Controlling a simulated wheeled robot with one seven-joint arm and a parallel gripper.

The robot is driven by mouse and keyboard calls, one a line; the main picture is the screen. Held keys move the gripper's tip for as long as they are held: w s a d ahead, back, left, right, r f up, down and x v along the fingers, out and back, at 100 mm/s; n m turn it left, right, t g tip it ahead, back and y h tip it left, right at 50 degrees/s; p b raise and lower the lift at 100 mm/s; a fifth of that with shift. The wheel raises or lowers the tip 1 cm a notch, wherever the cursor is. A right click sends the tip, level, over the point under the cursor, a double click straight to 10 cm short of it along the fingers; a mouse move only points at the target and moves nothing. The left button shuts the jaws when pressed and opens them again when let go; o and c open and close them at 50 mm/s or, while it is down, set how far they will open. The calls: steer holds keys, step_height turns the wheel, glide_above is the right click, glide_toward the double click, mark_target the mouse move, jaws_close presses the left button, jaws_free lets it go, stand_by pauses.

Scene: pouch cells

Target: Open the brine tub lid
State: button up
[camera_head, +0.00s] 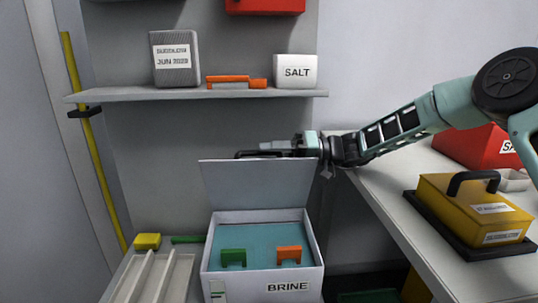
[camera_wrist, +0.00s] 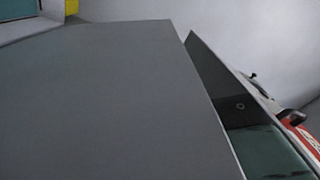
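The white brine tub (camera_head: 263,287), labelled BRINE, stands low in the middle of the head view. Its grey lid (camera_head: 258,184) is swung up at the back and stands nearly upright, so the tub is open. Inside is blue-green brine (camera_head: 240,226) with a green clip-like piece (camera_head: 233,257) and an orange one (camera_head: 289,254). My gripper (camera_head: 265,150) is at the lid's top edge, reaching in from the right. A dark bar shows there; I cannot tell whether it is a finger or a handle, nor whether the gripper grips anything.
A shelf (camera_head: 120,96) above holds a grey box (camera_head: 175,60), an orange piece (camera_head: 236,82) and a SALT box (camera_head: 295,72). A bench (camera_head: 395,215) at right carries a yellow case (camera_head: 470,212) and a red box (camera_head: 478,143). A pale rack (camera_head: 155,277) stands left of the tub.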

steer(key=shift+a, duration=0.3)
jaws_close()
steer(key=w+m, duration=0.1)
steer(key=w+p, duration=0.1)
steer(key=w, duration=0.1)
steer(key=w+m+p, duration=0.1)
steer(key=shift+w+r+m, duration=0.25)
steer(key=shift+m, duration=0.05)
jaws_free()
